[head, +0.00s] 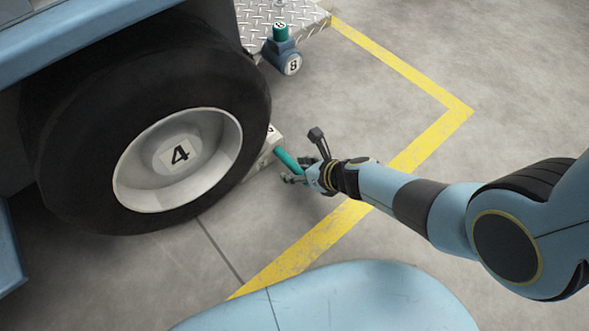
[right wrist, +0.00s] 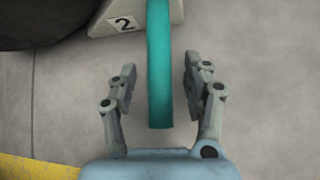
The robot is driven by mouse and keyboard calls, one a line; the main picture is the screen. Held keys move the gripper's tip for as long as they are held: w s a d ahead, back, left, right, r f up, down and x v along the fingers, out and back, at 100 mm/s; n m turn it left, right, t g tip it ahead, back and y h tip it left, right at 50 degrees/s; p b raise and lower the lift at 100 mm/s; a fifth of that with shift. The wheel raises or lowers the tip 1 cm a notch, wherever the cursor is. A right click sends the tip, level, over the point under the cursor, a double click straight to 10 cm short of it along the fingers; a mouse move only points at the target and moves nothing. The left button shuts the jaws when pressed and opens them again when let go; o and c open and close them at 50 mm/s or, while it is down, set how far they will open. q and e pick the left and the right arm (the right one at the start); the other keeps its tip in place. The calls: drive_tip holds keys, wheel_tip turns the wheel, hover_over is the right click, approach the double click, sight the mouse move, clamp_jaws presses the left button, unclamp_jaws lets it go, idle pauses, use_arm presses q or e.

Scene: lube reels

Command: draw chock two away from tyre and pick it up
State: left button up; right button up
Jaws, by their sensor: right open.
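Chock two is a pale wedge (head: 264,150) on the floor against the right side of the black tyre (head: 252,95) in the head view. Its teal handle (head: 287,159) sticks out toward my right gripper. In the right wrist view the chock (right wrist: 135,18) shows its label "2" at the top, beside the dark tyre. The handle (right wrist: 159,65) runs down between the two fingers. My right gripper (head: 297,172) is open around the handle, with a gap on each side in the wrist view (right wrist: 157,85). My left gripper is not in view.
The wheel hub (head: 180,155) is marked "4". A yellow floor line (head: 440,130) bounds the bay.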

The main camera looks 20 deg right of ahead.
clamp_jaws()
idle(0.4)
